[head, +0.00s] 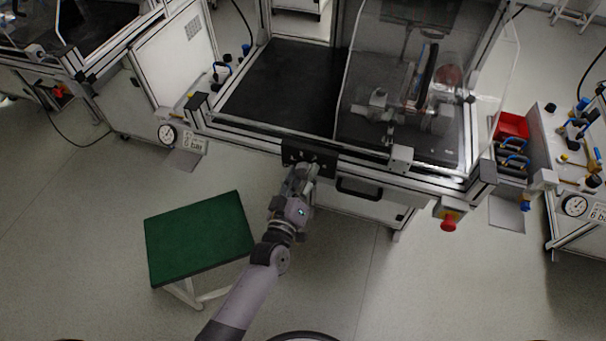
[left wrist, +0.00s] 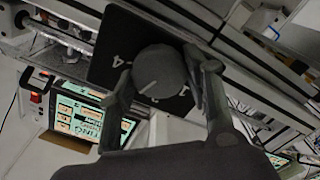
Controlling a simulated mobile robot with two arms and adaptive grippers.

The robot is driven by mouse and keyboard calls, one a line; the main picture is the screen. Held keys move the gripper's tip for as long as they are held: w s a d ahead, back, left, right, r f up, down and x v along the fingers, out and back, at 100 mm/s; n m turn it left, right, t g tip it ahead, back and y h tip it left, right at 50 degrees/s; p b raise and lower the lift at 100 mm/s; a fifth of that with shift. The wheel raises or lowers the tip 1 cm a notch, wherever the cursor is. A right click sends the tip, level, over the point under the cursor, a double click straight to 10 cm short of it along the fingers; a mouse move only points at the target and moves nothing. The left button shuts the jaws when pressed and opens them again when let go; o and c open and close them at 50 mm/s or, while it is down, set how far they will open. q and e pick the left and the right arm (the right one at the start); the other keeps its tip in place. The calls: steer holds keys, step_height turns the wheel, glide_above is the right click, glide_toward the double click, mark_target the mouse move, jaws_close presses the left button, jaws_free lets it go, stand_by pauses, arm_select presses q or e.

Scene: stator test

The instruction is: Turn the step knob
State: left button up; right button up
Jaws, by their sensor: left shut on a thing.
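The step knob (left wrist: 158,72) is a round dark grey knob with a pale pointer line, on a black square plate (left wrist: 113,48) with white numerals. In the left wrist view the pointer slants toward the lower left; a 4 shows at the plate's left. My left gripper (left wrist: 163,88) has one finger on each side of the knob and is shut on it. In the head view the black plate (head: 309,153) sits on the front rail of the test bench, and my left gripper (head: 303,172) reaches it from below. The knob is hidden there. My right gripper is not in view.
A clear guard (head: 488,60) covers the bench's right half. A black handle (head: 359,188) is right of the plate, and a red emergency button (head: 448,223) is further right. A green-topped stool (head: 199,238) stands left of my arm. Floor at lower right is clear.

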arm_select(q)
steer(key=o, duration=1.1)
steer(key=shift+o, duration=0.2)
steer(key=v, duration=1.2)
